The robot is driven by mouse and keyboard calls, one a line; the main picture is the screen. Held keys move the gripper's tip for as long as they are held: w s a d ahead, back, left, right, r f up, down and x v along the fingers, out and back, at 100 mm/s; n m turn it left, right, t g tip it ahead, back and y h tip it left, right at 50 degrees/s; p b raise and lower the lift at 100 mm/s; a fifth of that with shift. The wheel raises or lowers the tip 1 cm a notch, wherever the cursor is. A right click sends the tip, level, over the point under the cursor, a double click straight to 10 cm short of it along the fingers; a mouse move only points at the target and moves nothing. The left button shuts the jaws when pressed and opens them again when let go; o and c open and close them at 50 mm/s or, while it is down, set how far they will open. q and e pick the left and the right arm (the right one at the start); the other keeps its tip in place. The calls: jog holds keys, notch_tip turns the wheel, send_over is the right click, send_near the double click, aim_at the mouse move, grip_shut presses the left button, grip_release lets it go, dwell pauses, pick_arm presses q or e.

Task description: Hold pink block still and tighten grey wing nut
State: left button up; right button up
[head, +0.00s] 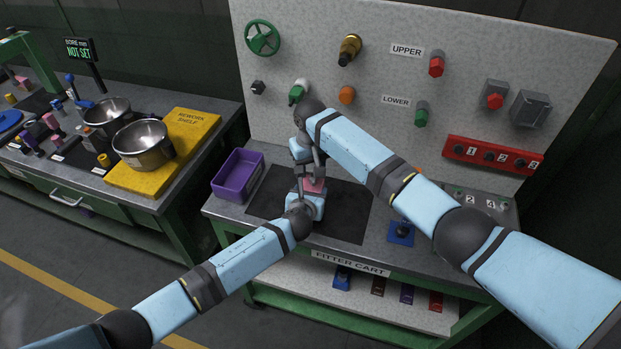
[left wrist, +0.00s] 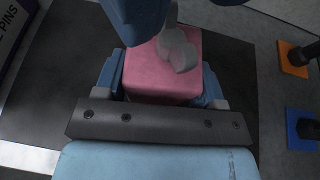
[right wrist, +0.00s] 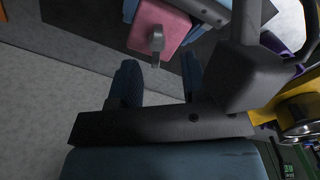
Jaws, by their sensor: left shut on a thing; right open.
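The pink block (head: 314,186) sits on the dark mat (head: 345,212) of the fitter cart. My left gripper (left wrist: 158,82) is shut on it, one finger on each side. The grey wing nut (left wrist: 178,50) is on the block's top and partly hides it in the left wrist view. In the right wrist view, the wing nut (right wrist: 157,42) stands out from the pink block (right wrist: 150,22). My right gripper (right wrist: 157,72) is open and empty above the block. The wing nut lies just past its fingertips, roughly in line with the gap. In the head view my arms hide the nut.
A purple bin (head: 238,175) stands left of the mat. A blue piece (head: 401,233) lies on the right. The upright panel (head: 330,30) behind carries several knobs and a green wheel (head: 262,38).

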aim_at(310, 178)
pick_arm(q)
jog(key=shift+w+a, duration=0.25)
jog(key=shift+a, duration=0.25)
pick_arm(e)
jog(key=m, duration=0.2)
jog(key=shift+s+f+m, duration=0.1)
jog(key=shift+s+m, duration=0.15)
jog(key=shift+m, duration=0.15)
jog(key=shift+w+a, duration=0.1)
pick_arm(q)
jog(key=shift+s+d, duration=0.1)
jog(key=shift+d, duration=0.1)
pick_arm(e)
jog(key=shift+w, duration=0.1)
jog(key=shift+f, duration=0.1)
pick_arm(q)
jog(key=shift+d, duration=0.1)
pick_arm(e)
jog(key=shift+f, duration=1.35)
